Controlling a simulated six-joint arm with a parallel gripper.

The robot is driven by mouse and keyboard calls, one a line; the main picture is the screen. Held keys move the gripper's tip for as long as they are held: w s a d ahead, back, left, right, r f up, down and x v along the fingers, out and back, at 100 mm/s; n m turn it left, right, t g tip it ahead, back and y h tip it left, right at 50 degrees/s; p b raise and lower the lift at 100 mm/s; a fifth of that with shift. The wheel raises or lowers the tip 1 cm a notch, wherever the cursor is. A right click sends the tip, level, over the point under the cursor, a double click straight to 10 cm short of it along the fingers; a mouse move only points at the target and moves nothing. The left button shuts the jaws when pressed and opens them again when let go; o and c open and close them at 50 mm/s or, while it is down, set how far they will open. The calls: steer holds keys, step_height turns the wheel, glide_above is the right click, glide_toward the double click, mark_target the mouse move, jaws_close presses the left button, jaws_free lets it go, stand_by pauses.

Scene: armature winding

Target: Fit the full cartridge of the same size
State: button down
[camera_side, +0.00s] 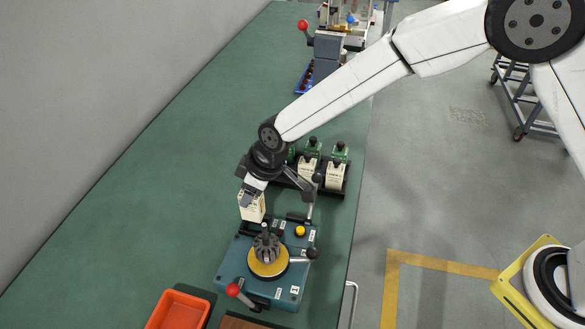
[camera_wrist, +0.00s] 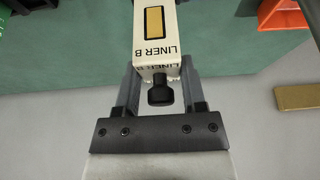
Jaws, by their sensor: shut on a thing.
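A cream cartridge (camera_side: 252,207) marked "LINER B" hangs in my gripper (camera_side: 249,193), just behind the blue winding fixture in the side view. In the wrist view the cartridge (camera_wrist: 157,45) shows a tan window and a black knob. My gripper (camera_wrist: 160,82) is shut on it, with a finger on each side near the knob. The blue fixture (camera_side: 233,265) carries a dark toothed armature (camera_side: 266,245) standing on a yellow disc. Other cream cartridges with dark knobs, one (camera_side: 308,170) and another (camera_side: 335,176), stand in a black rack behind the fixture; my arm hides part of it.
The fixture has a red-ball lever (camera_side: 233,290), a black-knob lever (camera_side: 312,253) and a yellow button (camera_side: 300,231). An orange bin (camera_side: 178,312) stands at the front left. The green bench (camera_side: 130,200) is clear to the left. More equipment (camera_side: 328,45) stands at the far end.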

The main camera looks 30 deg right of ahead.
mark_target(253, 210)
steer(key=shift+f, duration=0.9)
steer(key=shift+f, duration=2.4)
stand_by(0.5)
steer(key=shift+c, duration=0.4)
jaws_free()
steer(key=shift+r, duration=0.1)
steer(key=shift+r, duration=2.1)
steer(key=shift+r, duration=0.1)
